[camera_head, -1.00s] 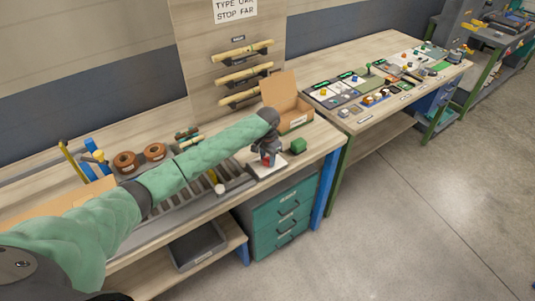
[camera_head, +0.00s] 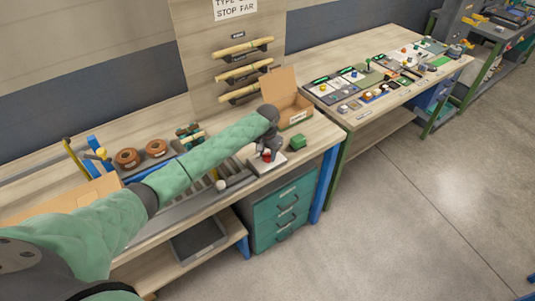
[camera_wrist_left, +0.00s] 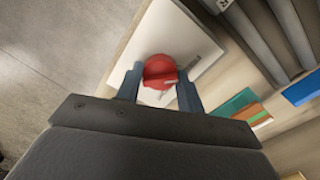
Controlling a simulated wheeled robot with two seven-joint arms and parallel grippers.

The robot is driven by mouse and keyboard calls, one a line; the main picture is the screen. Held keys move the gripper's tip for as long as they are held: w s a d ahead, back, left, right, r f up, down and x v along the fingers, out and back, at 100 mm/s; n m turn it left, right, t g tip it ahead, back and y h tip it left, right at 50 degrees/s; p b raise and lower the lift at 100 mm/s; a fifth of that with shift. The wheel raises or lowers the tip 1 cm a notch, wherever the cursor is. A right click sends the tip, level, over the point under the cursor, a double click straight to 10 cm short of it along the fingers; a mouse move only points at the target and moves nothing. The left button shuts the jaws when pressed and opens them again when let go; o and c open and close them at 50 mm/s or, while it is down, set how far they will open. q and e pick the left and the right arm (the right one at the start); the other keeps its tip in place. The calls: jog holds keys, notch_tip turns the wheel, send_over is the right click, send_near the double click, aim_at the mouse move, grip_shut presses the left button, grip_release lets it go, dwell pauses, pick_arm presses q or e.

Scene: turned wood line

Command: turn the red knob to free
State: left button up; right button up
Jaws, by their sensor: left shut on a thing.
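The red knob (camera_wrist_left: 160,71) sits on a white plate (camera_wrist_left: 195,40) in the left wrist view, with a small pale pointer or mark at its lower right. My left gripper (camera_wrist_left: 157,80) is shut on it, one finger on each side. In the head view the red knob (camera_head: 267,155) is small and partly covered by my left gripper (camera_head: 268,150), which points down over the white plate (camera_head: 284,162) near the bench's right end. I cannot read any position words around the knob. My right gripper is not in view.
A green block (camera_head: 298,142) stands right of the plate, with an open cardboard box (camera_head: 290,103) behind. Teal drawers (camera_head: 284,215) are below. A second bench (camera_head: 425,83) carries several small panels. The floor at right is clear.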

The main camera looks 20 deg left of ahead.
pick_arm(q)
jog(key=o, duration=1)
